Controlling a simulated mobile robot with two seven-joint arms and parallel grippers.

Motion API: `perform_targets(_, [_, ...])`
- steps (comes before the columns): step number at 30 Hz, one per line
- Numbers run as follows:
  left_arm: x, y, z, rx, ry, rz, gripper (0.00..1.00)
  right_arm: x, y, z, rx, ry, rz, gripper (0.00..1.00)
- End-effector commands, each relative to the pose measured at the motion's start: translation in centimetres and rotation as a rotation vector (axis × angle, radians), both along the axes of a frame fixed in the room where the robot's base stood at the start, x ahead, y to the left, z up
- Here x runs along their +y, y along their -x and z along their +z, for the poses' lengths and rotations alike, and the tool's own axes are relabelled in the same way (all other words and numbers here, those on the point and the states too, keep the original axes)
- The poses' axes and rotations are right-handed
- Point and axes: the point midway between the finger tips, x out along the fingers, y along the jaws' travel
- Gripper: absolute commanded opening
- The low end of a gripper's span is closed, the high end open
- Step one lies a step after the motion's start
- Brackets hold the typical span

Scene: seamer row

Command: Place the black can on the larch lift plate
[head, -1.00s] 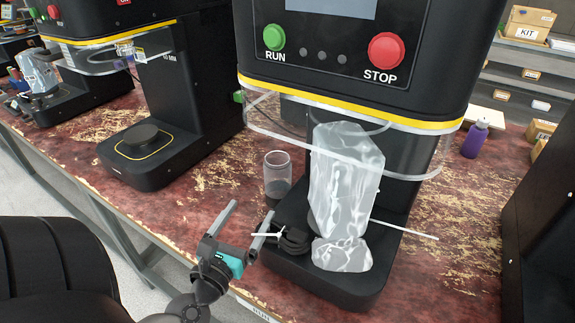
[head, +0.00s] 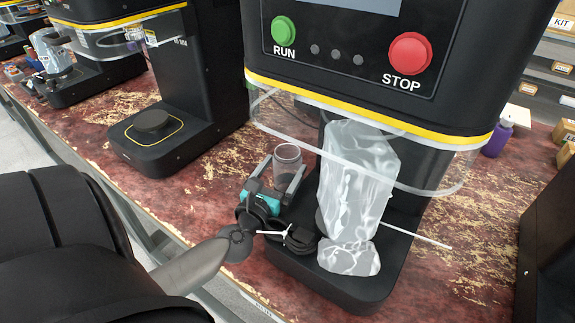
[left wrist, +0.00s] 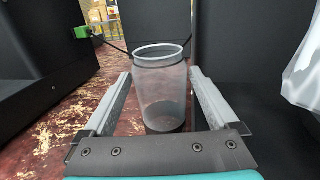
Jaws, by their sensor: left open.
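A see-through can (head: 287,158) with a dark lower part stands on the worn red bench beside the near seamer. No plainly black can shows. My left gripper (head: 286,165) is open with a finger on either side of this can; the left wrist view shows the can (left wrist: 162,92) upright between the fingers, with small gaps. A bare round black lift plate (head: 151,122), ringed by a yellow outline, is on the seamer to the left. The near seamer's plate area is covered by a clear plastic bag (head: 355,185). I cannot read which machine is larch. My right gripper is out of view.
A coiled black cable with a white tie (head: 292,236) lies on the near seamer's base, close to my left gripper. A clear guard (head: 380,150) hangs above. A purple bottle (head: 497,138) stands at right.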

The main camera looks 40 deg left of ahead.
Motion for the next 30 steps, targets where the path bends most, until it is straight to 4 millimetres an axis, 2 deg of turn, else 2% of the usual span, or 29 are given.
perform_targets(5, [0.3, -0.8, 0.0, 0.0, -0.001, 0.0, 0.93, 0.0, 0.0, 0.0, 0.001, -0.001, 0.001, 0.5])
perform_targets(16, [1.5, -4.7, 0.0, 0.0, -0.002, -0.001, 0.93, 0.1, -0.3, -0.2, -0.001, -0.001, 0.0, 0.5])
perform_targets(26, [1.7, -5.3, 0.0, 0.001, -0.001, 0.0, 0.93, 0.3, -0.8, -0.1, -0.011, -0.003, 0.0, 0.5])
perform_targets(30, [1.7, -5.3, 0.0, 0.0, -0.001, 0.0, 0.81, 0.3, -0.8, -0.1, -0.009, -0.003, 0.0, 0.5])
